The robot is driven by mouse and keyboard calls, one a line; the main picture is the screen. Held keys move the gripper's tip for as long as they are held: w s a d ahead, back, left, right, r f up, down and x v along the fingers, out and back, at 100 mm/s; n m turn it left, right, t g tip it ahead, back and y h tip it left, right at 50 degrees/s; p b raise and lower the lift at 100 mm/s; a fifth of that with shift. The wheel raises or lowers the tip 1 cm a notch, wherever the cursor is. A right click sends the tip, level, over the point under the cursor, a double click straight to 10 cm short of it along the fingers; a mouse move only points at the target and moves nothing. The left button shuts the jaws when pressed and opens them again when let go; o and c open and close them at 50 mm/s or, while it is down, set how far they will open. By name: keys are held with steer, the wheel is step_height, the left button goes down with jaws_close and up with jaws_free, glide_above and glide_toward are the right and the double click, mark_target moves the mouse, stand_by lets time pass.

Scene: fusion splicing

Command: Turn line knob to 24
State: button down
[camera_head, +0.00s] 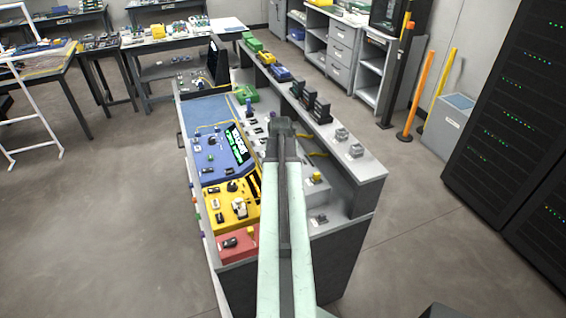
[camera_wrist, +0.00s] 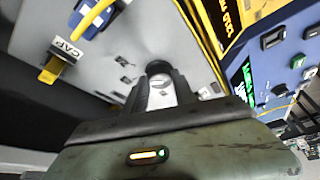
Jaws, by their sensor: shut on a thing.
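My gripper (camera_wrist: 160,84) shows in the wrist view with its dark fingers pointing at a pale grey panel. Its jaws are closed on a small dark round knob (camera_wrist: 158,68), which seems to be the line knob; the fingers hide most of it. No mark or reading of 24 can be made out on it. In the head view my arm reaches over the console, and its end (camera_head: 281,128) is above the grey panel right of the blue section. There the arm hides the knob and the fingertips.
The console carries a blue panel (camera_head: 207,115) with a lit screen (camera_head: 237,144), a yellow panel (camera_head: 222,207) and a red panel (camera_head: 228,248). A raised shelf (camera_head: 362,165) runs along its right side. A yellow block (camera_wrist: 50,70) by a CAP label sits left in the wrist view.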

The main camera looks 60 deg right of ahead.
steer(key=m+g, duration=0.1)
steer(key=m, duration=0.1)
steer(key=m+g, duration=0.1)
steer(key=m, duration=0.2)
steer(key=shift+w+h, duration=0.15)
steer(key=shift+h, duration=0.15)
steer(key=shift+m, duration=0.4)
steer(key=c, duration=1)
jaws_free()
steer(key=shift+d, duration=0.1)
steer(key=p+v, duration=0.7)
steer(key=v, duration=0.1)
steer(key=shift+f, duration=0.1)
